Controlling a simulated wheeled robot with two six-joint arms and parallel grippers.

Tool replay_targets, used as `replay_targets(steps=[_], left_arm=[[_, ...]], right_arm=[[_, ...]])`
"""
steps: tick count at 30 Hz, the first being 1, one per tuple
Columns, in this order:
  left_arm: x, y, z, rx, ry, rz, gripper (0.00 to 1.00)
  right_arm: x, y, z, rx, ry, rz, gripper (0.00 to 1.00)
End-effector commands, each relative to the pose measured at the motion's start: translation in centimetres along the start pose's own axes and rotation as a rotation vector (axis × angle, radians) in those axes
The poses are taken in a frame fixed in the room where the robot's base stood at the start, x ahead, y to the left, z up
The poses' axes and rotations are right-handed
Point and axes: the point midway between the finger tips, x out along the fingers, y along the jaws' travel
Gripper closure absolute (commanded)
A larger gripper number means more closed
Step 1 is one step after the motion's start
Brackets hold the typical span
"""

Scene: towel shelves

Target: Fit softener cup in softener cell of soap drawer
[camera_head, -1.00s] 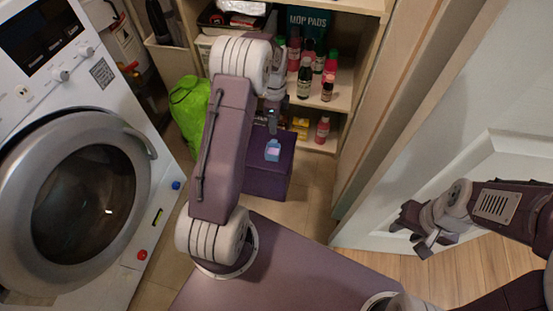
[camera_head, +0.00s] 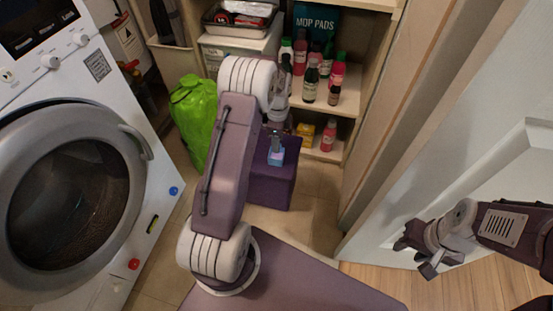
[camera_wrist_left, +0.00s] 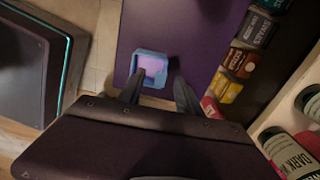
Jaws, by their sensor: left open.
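The softener cup is a small light-blue square cup (camera_head: 276,158) with a pink-lilac inside, standing on a dark purple box (camera_head: 268,187). It also shows in the left wrist view (camera_wrist_left: 151,67), just beyond the fingertips. My left gripper (camera_head: 277,141) is open and close to the cup; its two fingers (camera_wrist_left: 157,92) show apart in the left wrist view, at the cup's near side. I cannot tell whether they touch it. My right gripper (camera_head: 420,258) is empty with its fingers apart, in front of the white door. I cannot make out the soap drawer.
A white washing machine (camera_head: 150,210) with a round door fills the left. A green bag (camera_head: 194,112) stands left of the purple box. Shelves (camera_head: 348,102) with several bottles are behind, and a white door (camera_head: 480,140) is at the right.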

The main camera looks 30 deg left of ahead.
Motion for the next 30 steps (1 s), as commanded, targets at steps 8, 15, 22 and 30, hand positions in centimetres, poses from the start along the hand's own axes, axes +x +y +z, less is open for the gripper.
replay_targets(steps=[8, 15, 22, 30], left_arm=[[-0.08, 0.01, 0.0, 0.0, 0.0, 0.0, 1.0], [-0.07, 0.01, 0.0, 0.0, 0.0, 0.001, 1.0], [-0.07, 0.01, 0.0, 0.0, 0.0, 0.001, 1.0], [-0.06, 0.02, 0.0, 0.0, 0.0, 0.001, 1.0]], right_arm=[[-0.08, 0.0, -0.02, 0.0, 0.0, 0.0, 0.6], [-0.07, 0.0, -0.01, 0.0, 0.0, 0.0, 0.6], [-0.07, 0.0, -0.01, 0.0, 0.0, 0.0, 0.6], [-0.07, 0.0, -0.01, 0.0, 0.0, 0.0, 0.6]])
